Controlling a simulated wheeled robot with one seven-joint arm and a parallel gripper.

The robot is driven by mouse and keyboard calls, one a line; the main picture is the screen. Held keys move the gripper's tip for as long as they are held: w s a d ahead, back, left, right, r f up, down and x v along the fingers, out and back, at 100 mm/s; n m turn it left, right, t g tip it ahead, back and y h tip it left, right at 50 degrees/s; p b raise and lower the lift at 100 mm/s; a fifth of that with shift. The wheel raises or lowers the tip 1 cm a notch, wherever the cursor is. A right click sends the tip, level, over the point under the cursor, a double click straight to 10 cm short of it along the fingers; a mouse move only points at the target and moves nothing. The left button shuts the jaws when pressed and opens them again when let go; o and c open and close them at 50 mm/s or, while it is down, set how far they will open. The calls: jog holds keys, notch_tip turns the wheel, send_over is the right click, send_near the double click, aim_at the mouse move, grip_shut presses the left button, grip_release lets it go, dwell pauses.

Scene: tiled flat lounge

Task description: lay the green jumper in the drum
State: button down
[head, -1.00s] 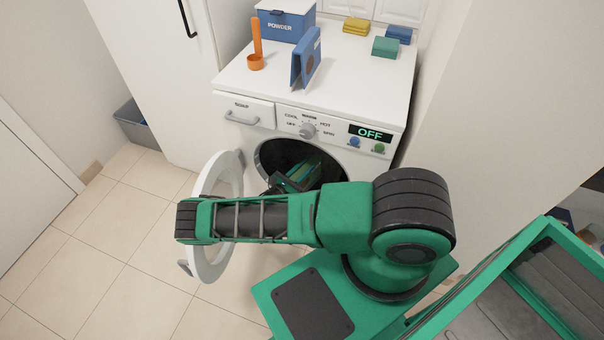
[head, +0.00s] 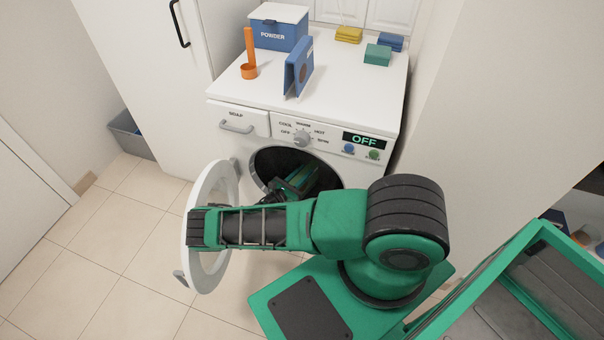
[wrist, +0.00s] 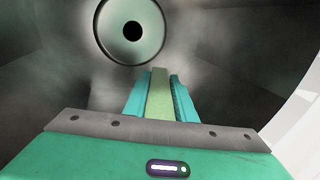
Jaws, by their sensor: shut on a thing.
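My gripper (wrist: 160,100) is shut on the green jumper (wrist: 159,94), an olive-green folded piece held between its two teal fingers. In the wrist view the fingers point into the dark grey drum (wrist: 215,75), towards the round disc at its back. In the head view my gripper (head: 299,179) is at the round mouth of the drum (head: 262,162) in the white washing machine (head: 222,108). The jumper is hard to tell from the fingers there. Whether it touches the drum wall cannot be told.
The round door (head: 190,240) stands open on the left, close to my arm. The machine's display (head: 364,139) reads OFF.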

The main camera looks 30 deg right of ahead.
jog(key=c, duration=1.4)
grip_release()
